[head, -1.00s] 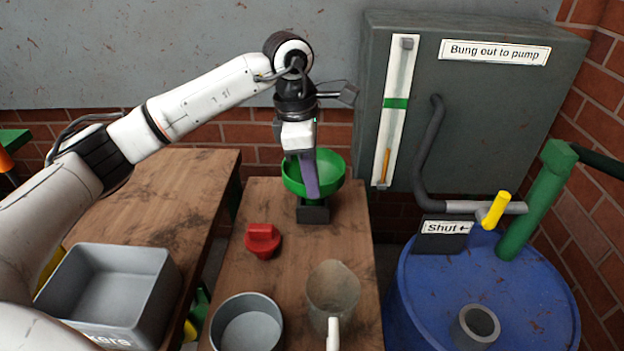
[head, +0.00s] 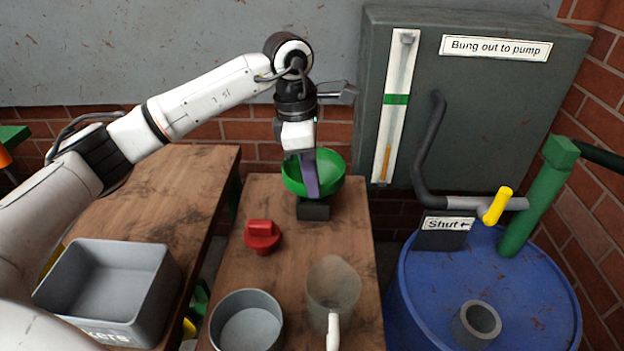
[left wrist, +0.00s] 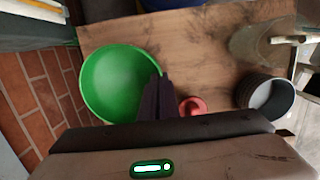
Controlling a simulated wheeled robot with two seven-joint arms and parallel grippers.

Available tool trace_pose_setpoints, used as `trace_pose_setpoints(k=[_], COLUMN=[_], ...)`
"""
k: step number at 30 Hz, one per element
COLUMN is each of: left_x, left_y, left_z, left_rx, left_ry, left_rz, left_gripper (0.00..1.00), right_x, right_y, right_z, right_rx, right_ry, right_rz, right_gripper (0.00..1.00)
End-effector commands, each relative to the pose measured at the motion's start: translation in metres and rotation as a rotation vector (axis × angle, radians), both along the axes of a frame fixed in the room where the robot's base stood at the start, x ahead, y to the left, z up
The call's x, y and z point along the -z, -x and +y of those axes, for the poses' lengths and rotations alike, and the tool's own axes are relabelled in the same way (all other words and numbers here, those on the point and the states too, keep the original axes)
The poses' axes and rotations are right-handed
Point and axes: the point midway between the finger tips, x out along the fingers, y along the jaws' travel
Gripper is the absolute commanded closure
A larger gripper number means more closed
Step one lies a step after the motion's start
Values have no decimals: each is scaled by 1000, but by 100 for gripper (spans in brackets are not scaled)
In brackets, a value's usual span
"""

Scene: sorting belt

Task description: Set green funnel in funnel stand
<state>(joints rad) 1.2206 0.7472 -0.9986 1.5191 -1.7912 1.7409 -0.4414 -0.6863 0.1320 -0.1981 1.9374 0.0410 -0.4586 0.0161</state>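The green funnel (head: 328,172) is at the far end of the narrow wooden table, mouth up, directly over the dark funnel stand (head: 314,211). Its lower part is hidden, so I cannot tell how far it sits in the stand. My left gripper (head: 310,188) comes down from above, its purple fingers at the funnel's rim. In the left wrist view the green funnel (left wrist: 108,85) shows its round open mouth. There the left gripper's fingers (left wrist: 158,96) are close together across the rim and look shut on it. My right gripper is not in view.
On the same table (head: 284,284) are a red plug-like piece (head: 262,236), a round grey container (head: 247,325) and a clear jug (head: 334,285). A grey bin (head: 105,290) is at left. A blue drum (head: 530,290) with pipes stands at right.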

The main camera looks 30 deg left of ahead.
Motion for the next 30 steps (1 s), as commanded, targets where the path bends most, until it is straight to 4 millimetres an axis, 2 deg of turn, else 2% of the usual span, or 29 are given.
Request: trace_pose_setpoints(k=[8, 12, 13, 19, 22, 30], left_x=[2, 2, 2, 2, 2, 2], left_y=[0, 0, 0, 0, 0, 0], left_z=[0, 0, 0, 0, 0, 0], left_rx=[0, 0, 0, 0, 0, 0], left_ry=[0, 0, 0, -1, 0, 0], left_rz=[-1, -1, -1, 0, 0, 0], left_gripper=[100, 78, 76, 78, 94, 94], right_x=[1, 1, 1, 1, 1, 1], right_y=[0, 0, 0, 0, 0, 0], right_z=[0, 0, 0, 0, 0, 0], right_rx=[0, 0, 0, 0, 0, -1], right_ry=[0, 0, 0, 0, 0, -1], right_rz=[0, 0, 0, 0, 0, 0], right_gripper=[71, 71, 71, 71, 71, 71])
